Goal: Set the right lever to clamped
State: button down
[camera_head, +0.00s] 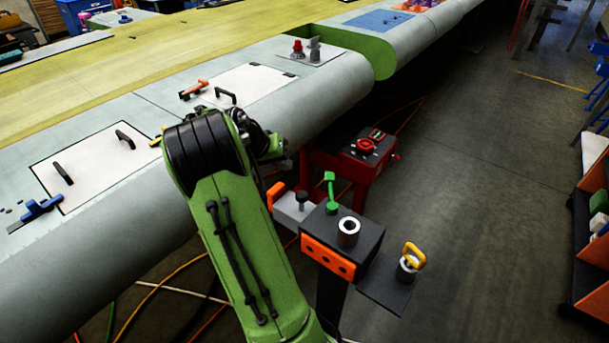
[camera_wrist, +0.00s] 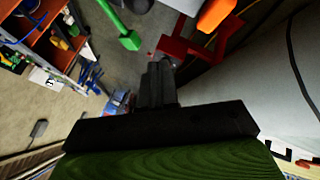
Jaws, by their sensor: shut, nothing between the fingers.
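A green lever (camera_head: 331,191) stands up from the dark top of the pedestal, just right of the orange lever (camera_head: 275,194) in the head view. In the wrist view the green lever (camera_wrist: 121,28) is at upper left and the orange lever (camera_wrist: 215,14) at upper right. Of these two, the green one is the right one in the head view. My gripper (camera_wrist: 160,70) is shut and empty in the wrist view, its fingers apart from both levers. In the head view my green arm hides much of the space beside the wing, and the fingers cannot be made out.
The pedestal (camera_head: 322,258) also bears a grey round socket (camera_head: 348,230) and, on a side shelf, a yellow-handled piece (camera_head: 411,258). A red stand (camera_head: 367,153) with a red wheel is behind it. The wing (camera_head: 335,88) runs along the left.

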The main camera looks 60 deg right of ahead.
aim_at(331, 191)
jog(key=s+d+f, duration=0.6)
jog(key=d+f, duration=0.1)
jog(key=f, duration=0.1)
jog(key=shift+d+b, duration=0.15)
jog(key=shift+b, duration=0.15)
jog(key=shift+s+d, duration=0.1)
jog(key=shift+s, duration=0.05)
